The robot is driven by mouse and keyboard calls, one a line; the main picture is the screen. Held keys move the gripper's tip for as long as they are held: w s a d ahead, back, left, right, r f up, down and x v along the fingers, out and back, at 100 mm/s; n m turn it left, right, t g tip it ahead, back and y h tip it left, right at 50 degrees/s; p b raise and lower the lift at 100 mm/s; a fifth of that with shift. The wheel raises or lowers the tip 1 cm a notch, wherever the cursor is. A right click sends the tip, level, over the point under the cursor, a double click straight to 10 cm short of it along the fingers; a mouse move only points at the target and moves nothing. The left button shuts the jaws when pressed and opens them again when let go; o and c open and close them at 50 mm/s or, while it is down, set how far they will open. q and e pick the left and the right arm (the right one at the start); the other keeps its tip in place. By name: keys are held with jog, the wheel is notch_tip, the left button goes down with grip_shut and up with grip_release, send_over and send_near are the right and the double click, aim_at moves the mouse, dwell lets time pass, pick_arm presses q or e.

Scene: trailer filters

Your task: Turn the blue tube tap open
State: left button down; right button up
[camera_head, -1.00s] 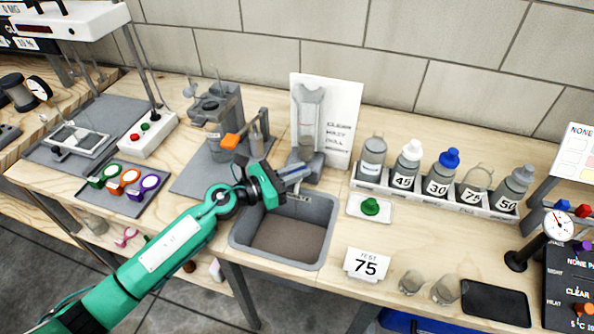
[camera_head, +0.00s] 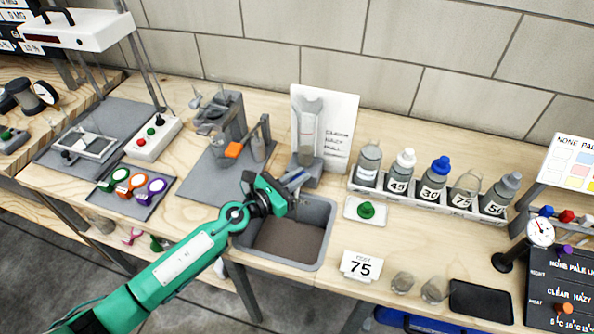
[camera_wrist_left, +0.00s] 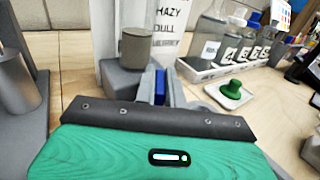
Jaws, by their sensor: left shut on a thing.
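The upright clear tube (camera_head: 307,125) stands on a grey base (camera_head: 309,172) in front of a white card marked clear, hazy, dull, at the back of the sink. My left gripper (camera_head: 297,178) is at the front of that base, above the sink's back edge. In the left wrist view its fingers (camera_wrist_left: 160,88) are shut on the blue tube tap (camera_wrist_left: 160,84), of which a narrow blue strip shows between them. The fingers and the gripper body hide most of the tap, so its turn angle cannot be told. My right gripper is not in view.
The grey sink (camera_head: 328,235) lies below my gripper. An orange-handled device (camera_head: 233,149) stands to its left. A green knob on a white tray (camera_head: 352,211) and a rack of numbered bottles (camera_head: 425,198) stand to the right.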

pick_arm(q)
jog(key=n+t+y+p, duration=0.1)
jog(key=p, duration=0.1)
jog(key=n+t+y+p, duration=0.2)
jog(key=p, duration=0.1)
jog(key=shift+s+d+r, duration=0.1)
jog(key=shift+d+r, duration=0.05)
jog(key=shift+r, duration=0.15)
jog(key=n+t+y+p, duration=0.1)
jog(key=n+y+p, duration=0.1)
jog(key=shift+f+t+y, duration=0.1)
jog(key=shift+t+y, duration=0.2)
jog(key=shift+y, duration=0.1)
jog(key=shift+f+n+t+y+p, duration=0.1)
jog(key=shift+n+t+y+p, duration=0.5)
jog(key=shift+y, duration=0.6)
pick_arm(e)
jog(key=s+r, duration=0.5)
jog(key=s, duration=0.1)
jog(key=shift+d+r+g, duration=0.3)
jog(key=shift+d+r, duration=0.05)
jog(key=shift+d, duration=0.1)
pick_arm(q)
jog(key=shift+n+y, duration=0.3)
jog(key=c, duration=1.5)
grip_release()
jog(key=shift+f, duration=0.1)
